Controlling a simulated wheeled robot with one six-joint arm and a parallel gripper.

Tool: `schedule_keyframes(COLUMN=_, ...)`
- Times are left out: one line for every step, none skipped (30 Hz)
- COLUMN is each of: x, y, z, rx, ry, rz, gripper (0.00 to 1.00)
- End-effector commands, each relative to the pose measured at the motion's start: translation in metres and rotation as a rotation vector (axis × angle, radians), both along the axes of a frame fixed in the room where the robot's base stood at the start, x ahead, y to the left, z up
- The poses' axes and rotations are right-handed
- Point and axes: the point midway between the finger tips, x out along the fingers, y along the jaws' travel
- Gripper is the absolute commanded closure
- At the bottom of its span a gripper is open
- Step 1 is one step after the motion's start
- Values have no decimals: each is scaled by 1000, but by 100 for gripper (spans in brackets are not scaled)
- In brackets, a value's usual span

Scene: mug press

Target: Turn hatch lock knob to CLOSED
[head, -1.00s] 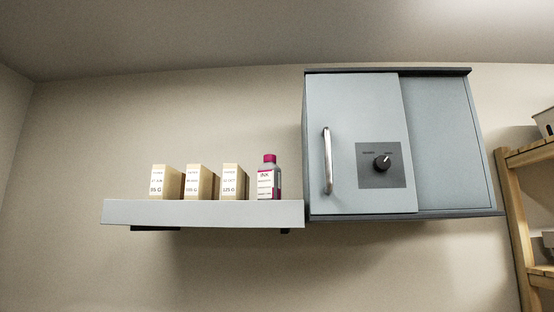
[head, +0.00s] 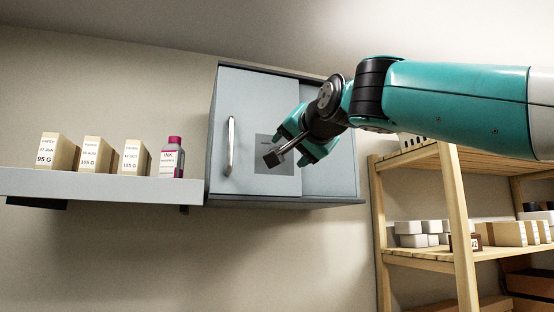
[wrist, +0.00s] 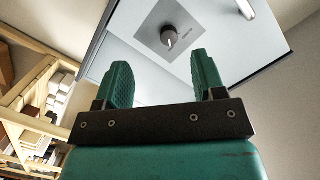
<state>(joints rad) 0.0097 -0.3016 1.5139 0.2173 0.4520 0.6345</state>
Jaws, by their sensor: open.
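The hatch lock knob (wrist: 169,38) is a dark round knob on a grey square plate (wrist: 157,22) in the wrist view. A pale mark shows on it; the small labels on the plate are too small to read. In the head view my gripper hides the knob, and part of the plate (head: 262,142) shows on the pale blue hatch door (head: 260,96). My gripper (head: 292,148) is open and empty in front of the door. In the wrist view its two teal fingers (wrist: 160,62) are apart, with the knob beyond and between their tips, not touched.
A metal door handle (head: 230,145) stands left of the plate. A white shelf (head: 100,188) with several paper boxes (head: 95,155) and an ink bottle (head: 173,158) is at the left. A wooden rack (head: 460,230) with boxes is at the right. The wall below the cabinet is clear.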

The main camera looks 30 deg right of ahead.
Motion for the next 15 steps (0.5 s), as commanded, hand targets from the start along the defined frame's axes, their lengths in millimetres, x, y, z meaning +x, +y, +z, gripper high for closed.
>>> schedule_keyframes(x=-7, y=-10, z=16, rx=29, ry=-55, rz=-37, gripper=37)
schedule_keyframes(x=-10, y=-14, z=24, rx=44, ry=-79, rz=-53, gripper=37)
schedule_keyframes(x=-13, y=-19, z=32, rx=58, ry=-103, rz=-69, gripper=37)
schedule_keyframes(x=-14, y=-21, z=35, rx=65, ry=-113, rz=-77, gripper=37)
schedule_keyframes(x=-13, y=-23, z=38, rx=70, ry=-119, rz=-82, gripper=37)
schedule_keyframes(x=-12, y=-24, z=41, rx=73, ry=-124, rz=-86, gripper=37)
schedule_keyframes(x=-9, y=-25, z=42, rx=72, ry=-124, rz=-86, gripper=37)
schedule_keyframes(x=-6, y=-26, z=43, rx=71, ry=-123, rz=-86, gripper=37)
schedule_keyframes(x=-1, y=-27, z=44, rx=71, ry=-121, rz=-86, gripper=37)
schedule_keyframes(x=2, y=-28, z=45, rx=71, ry=-120, rz=-87, gripper=37)
schedule_keyframes(x=6, y=-30, z=45, rx=71, ry=-119, rz=-86, gripper=37)
schedule_keyframes(x=12, y=-31, z=45, rx=71, ry=-118, rz=-85, gripper=37)
schedule_keyframes(x=19, y=-33, z=44, rx=71, ry=-118, rz=-85, gripper=37)
schedule_keyframes(x=26, y=-35, z=42, rx=71, ry=-118, rz=-85, gripper=37)
schedule_keyframes(x=36, y=-37, z=42, rx=72, ry=-117, rz=-84, gripper=37)
